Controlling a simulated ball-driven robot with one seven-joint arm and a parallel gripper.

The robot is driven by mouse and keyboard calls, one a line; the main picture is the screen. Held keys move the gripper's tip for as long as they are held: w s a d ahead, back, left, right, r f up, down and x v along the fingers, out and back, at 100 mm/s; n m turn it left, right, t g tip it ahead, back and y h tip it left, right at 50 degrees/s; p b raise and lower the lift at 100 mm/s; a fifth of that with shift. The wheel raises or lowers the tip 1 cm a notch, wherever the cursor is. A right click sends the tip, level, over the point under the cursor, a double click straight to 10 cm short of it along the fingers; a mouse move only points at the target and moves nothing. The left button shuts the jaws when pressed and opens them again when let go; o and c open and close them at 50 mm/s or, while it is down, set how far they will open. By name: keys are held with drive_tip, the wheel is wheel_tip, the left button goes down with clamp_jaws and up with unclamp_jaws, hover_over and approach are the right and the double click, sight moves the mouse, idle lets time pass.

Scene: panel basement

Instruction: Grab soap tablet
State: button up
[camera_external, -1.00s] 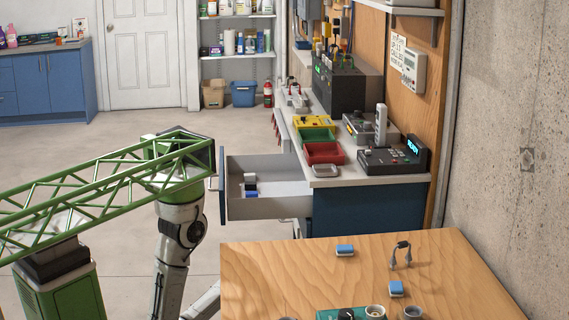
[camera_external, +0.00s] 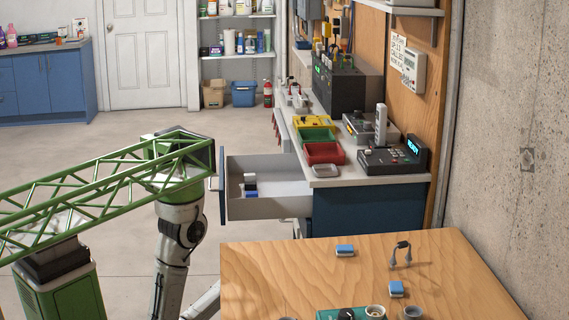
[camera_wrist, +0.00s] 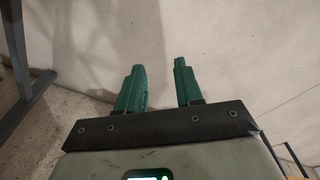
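I cannot surely pick out a soap tablet. Small white and blue items (camera_external: 250,187) lie in the open drawer (camera_external: 280,208); they are too small to name. Two blue-and-white blocks lie on the wooden table, one near its far edge (camera_external: 345,250) and one nearer (camera_external: 396,289). My gripper (camera_wrist: 159,64) shows in the wrist view with its two green fingers apart and nothing between them. A pale, plain surface lies beyond the fingers. My gripper cannot be made out in the external view.
The drawer sticks out left from the workbench (camera_external: 372,212). Green (camera_external: 317,135) and red (camera_external: 324,153) bins and a metal dish (camera_external: 327,170) stand on the bench. The wooden table (camera_external: 280,280) is in front. A dark bar (camera_wrist: 24,105) shows at left in the wrist view.

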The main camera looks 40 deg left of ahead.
drive_tip(key=o, duration=0.7)
